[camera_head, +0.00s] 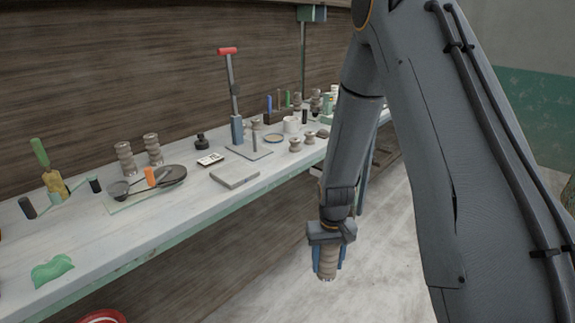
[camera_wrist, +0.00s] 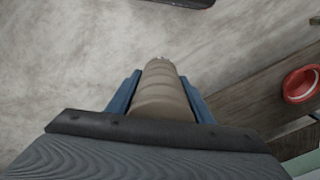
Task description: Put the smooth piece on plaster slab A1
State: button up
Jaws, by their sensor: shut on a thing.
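My gripper (camera_head: 328,250) hangs over the floor in front of the bench, its blue fingers shut on a beige, banded, roughly cylindrical clay piece (camera_head: 327,265). The piece also shows in the wrist view (camera_wrist: 163,92), between the two fingers, with an uneven far end. I cannot tell whether it is the smooth piece. A bare grey slab (camera_head: 235,176) lies near the bench's front edge, to the left of my gripper and apart from it. A small card with dark marks (camera_head: 210,159) lies behind the slab; its marks are too small to read.
The bench (camera_head: 110,243) runs along the wooden wall. Two ridged beige pieces (camera_head: 125,158) stand left of the slab, near a dark pan (camera_head: 172,174). A red-handled stand (camera_head: 235,100) rises behind the slab. A green lump (camera_head: 52,269) lies front left. A red round object (camera_wrist: 300,84) is low beside the bench.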

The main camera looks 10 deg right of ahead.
aim_at(235, 171)
jog(key=z, duration=0.8)
jog(key=i, duration=1.15)
jog(key=u, duration=1.25)
